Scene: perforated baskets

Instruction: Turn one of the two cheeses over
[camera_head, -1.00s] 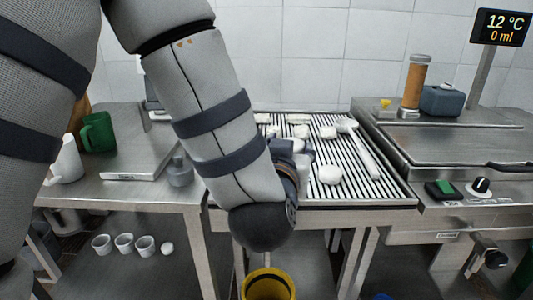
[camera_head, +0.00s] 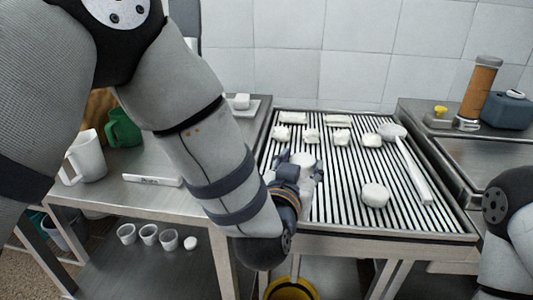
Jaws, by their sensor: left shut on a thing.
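A round white cheese (camera_head: 375,195) lies on the slatted draining table (camera_head: 345,222), right of my left gripper and apart from it. My left gripper (camera_head: 306,172) is over the left part of the slats, shut on a second round white thing (camera_head: 303,159), which looks like the other cheese. Its pale top shows between the fingers; my wrist and fingers hide the rest. I cannot tell whether it touches the slats. My right arm shows at the right edge, but its gripper is out of view.
Several white pieces (camera_head: 340,121) lie along the back of the slats. A white ladle (camera_head: 413,170) lies on the right side. A white jug (camera_head: 88,156) and a green jug (camera_head: 124,128) stand on the left table. Several small cups (camera_head: 149,234) are on the shelf below.

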